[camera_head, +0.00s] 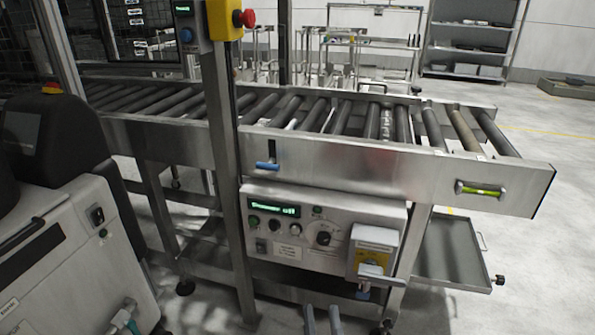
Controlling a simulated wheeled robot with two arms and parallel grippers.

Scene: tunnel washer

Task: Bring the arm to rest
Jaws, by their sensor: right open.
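My right gripper (321,310) shows at the bottom edge, with only its two grey fingers in view. The fingers are apart, with nothing seen between them. They are in front of the conveyor's lower frame, below a grey control panel (290,264). The panel has a lit green display, knobs and buttons. A box with a yellow plate (373,258) and a grey handle is at the panel's right end. My left gripper is not in view.
A roller conveyor (400,168) crosses the middle, with a blue lever (267,166) on its side. A steel post (229,190) carries a yellow emergency-stop box (223,20). A pale cabinet (75,255) stands left.

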